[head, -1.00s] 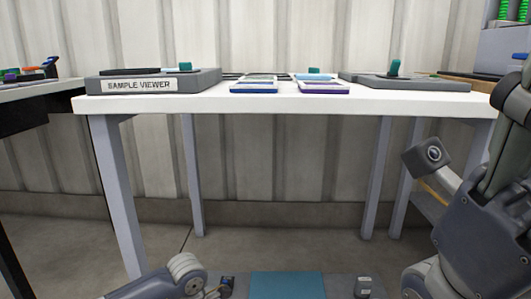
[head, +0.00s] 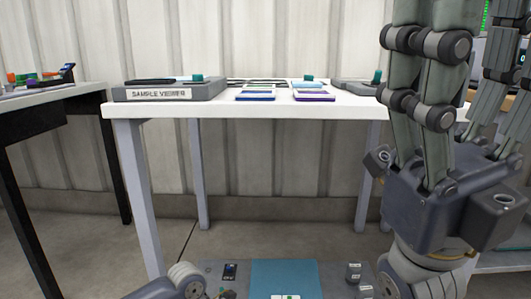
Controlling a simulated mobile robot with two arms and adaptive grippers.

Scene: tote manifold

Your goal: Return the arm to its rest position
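My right gripper (head: 468,75) is raised large at the right of the head view, its fingers pointing up. The fingers spread apart and I see nothing held between them, but their tips are cut off by the top edge. My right arm comes up below it from the bottom edge. Part of my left arm shows at the bottom left; my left gripper is out of view.
A white table (head: 240,109) stands ahead, bearing a grey sample viewer (head: 160,94) and several flat coloured pieces. My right gripper hides its right end. A dark-legged table (head: 50,100) is at the left. A blue pad (head: 284,275) lies at the bottom centre.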

